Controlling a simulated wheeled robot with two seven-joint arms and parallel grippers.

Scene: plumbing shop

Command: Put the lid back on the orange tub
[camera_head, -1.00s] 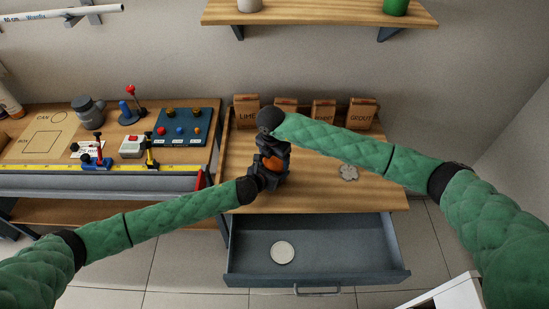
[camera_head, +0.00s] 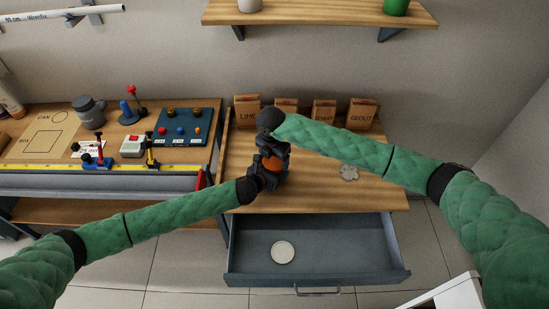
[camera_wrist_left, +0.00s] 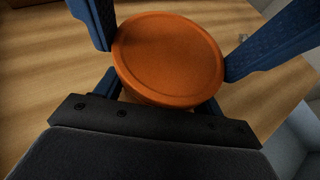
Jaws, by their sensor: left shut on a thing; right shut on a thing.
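The orange tub (camera_head: 273,163) is mostly hidden behind my grippers above the right-hand bench in the head view. My left gripper (camera_head: 266,172) comes in from the lower left and is shut on the tub. My right gripper (camera_head: 272,152) is directly above it, shut on the lid. In the left wrist view the lid (camera_wrist_left: 168,58) is a round orange disc with a raised rim, with blue fingers at its two sides. It covers the tub's mouth from this side, and a little orange wall (camera_wrist_left: 140,97) shows below. I cannot tell whether the lid is fully seated.
Paper bags (camera_head: 246,112) stand along the back of the wooden bench (camera_head: 330,192). A grey flower-shaped piece (camera_head: 349,173) lies at its right. The drawer (camera_head: 340,250) below is open, with a white disc (camera_head: 283,253) inside. The left bench holds a blue button board (camera_head: 182,128).

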